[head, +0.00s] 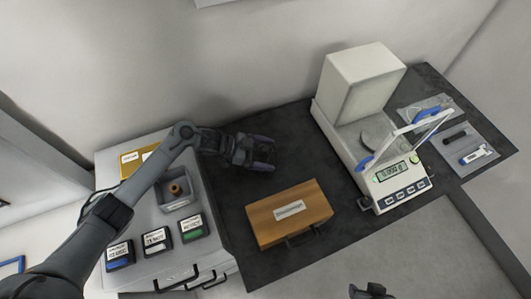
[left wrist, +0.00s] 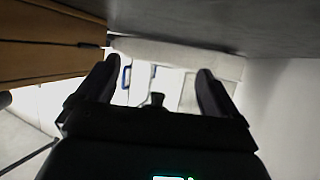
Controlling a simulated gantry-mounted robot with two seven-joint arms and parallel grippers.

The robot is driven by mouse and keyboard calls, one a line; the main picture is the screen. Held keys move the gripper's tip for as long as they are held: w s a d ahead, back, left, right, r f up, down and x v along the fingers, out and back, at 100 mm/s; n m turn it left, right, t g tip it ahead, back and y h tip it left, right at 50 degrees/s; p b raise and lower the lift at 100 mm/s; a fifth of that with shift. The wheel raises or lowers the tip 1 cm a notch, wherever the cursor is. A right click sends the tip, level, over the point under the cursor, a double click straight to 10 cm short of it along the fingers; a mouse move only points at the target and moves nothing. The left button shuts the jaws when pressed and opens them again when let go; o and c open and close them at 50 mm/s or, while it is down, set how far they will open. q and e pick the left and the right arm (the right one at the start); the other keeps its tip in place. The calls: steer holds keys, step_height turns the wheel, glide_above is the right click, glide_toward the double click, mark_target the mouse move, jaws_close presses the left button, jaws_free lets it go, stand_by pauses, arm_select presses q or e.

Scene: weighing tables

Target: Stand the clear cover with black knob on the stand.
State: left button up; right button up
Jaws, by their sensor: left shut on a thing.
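My left gripper (head: 264,154) is over the dark table top, behind the wooden case. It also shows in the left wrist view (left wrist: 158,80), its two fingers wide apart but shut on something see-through. A small black knob (left wrist: 157,99) shows between the fingers, so this looks like the clear cover; its clear walls are hardly visible. I cannot pick out the stand with certainty. A dark part at the bottom edge in the head view looks like my right gripper (head: 370,291); its fingers are not clear.
A wooden case (head: 310,205) lies at the middle front. A white balance (head: 395,184) with a tall housing (head: 350,80) stands on the right. At left are a grey square holder (head: 180,206) with a brown round thing, several labelled black boxes (head: 190,229) and a yellow box (head: 128,165).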

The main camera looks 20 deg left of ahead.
mark_target(258, 152)
arm_select(q)
steer(key=shift+f, duration=0.15)
steer(key=o, duration=0.7)
steer(key=shift+r, duration=0.25)
steer(key=v, duration=0.7)
steer(key=shift+s+a, duration=0.1)
steer(key=shift+a, duration=0.15)
steer(key=shift+r, duration=0.1)
